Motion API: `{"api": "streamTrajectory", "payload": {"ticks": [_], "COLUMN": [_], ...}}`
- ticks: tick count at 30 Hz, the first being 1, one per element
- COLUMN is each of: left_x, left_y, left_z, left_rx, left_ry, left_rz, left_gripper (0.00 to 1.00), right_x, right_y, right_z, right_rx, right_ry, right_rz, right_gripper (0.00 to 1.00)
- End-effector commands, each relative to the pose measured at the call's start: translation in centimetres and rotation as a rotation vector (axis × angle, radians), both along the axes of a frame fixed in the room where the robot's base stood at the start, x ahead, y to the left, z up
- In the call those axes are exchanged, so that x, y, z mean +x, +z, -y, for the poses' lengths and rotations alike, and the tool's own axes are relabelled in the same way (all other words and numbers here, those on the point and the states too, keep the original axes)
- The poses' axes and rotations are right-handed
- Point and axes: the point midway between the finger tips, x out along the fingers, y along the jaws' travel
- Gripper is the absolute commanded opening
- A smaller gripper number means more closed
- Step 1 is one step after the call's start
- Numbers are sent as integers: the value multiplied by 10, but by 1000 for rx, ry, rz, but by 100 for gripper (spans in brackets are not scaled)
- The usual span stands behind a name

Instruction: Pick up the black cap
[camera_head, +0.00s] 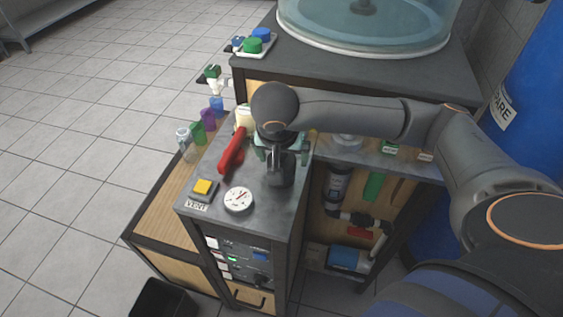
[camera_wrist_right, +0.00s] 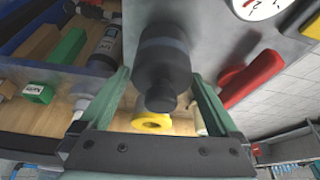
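A black stepped piece, which looks like the black cap (camera_wrist_right: 162,68), stands on the grey top of the cabinet (camera_head: 222,165). It has a wide round body and a narrower end. In the head view the dark piece (camera_head: 281,170) shows just below my right gripper, partly covered by it. My right gripper (camera_wrist_right: 160,76) has its green fingers apart, one on each side of the black piece. I cannot tell whether either finger touches it. My left gripper is not in view.
A red handle (camera_head: 232,150), a yellow button (camera_head: 203,187) and a round gauge (camera_head: 238,200) stand on the same top. A yellow ring (camera_wrist_right: 152,122) lies beyond the black piece. Small coloured bottles (camera_head: 207,114) line the left side. A clear tank (camera_head: 365,22) stands behind.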

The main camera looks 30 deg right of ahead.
Motion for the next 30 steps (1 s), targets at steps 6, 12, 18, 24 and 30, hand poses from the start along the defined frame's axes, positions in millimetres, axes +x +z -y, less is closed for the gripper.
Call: {"api": "streamTrajectory", "payload": {"ticks": [6,12,18,24,30], "left_x": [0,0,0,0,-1], "left_y": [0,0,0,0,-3], "left_z": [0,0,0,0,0], "left_rx": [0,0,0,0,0], "left_ry": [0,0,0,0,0], "left_rz": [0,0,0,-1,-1], "left_gripper": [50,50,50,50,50], "right_x": [0,0,0,0,1], "right_y": [0,1,1,1,7], "right_z": [0,0,0,0,0], "right_rx": [0,0,1,1,2], "right_ry": [0,0,0,0,0], "right_rz": [0,0,1,1,2], "right_gripper": [71,48,26,16,16]}}
